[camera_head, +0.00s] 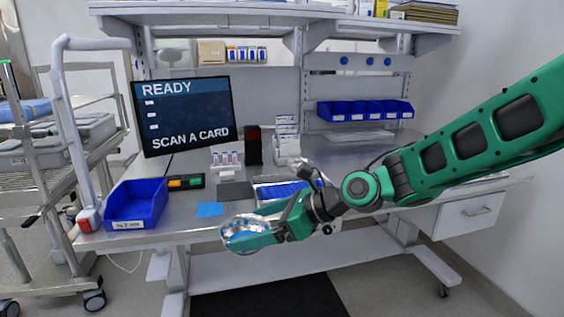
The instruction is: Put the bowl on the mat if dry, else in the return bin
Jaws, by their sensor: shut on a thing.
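My gripper (258,232) is shut on a shiny, silvery bowl (232,222) and holds it in front of the bench's front edge. The bowl looks tilted, with blue patches on its surface. I cannot tell whether these are water or reflections. A dark grey flat mat (235,190) lies on the bench behind the bowl. A small blue flat sheet (210,209) lies in front of it, to the left. I cannot tell which is the task's mat. An open blue bin (137,201) stands at the bench's left end; its label is too small to read.
A monitor (183,115) reads "READY" and "SCAN A CARD". A tray with blue contents (280,190) is partly behind my arm. A black box (253,146) and small vials (225,158) stand farther back. A wire cart (50,160) is at the left.

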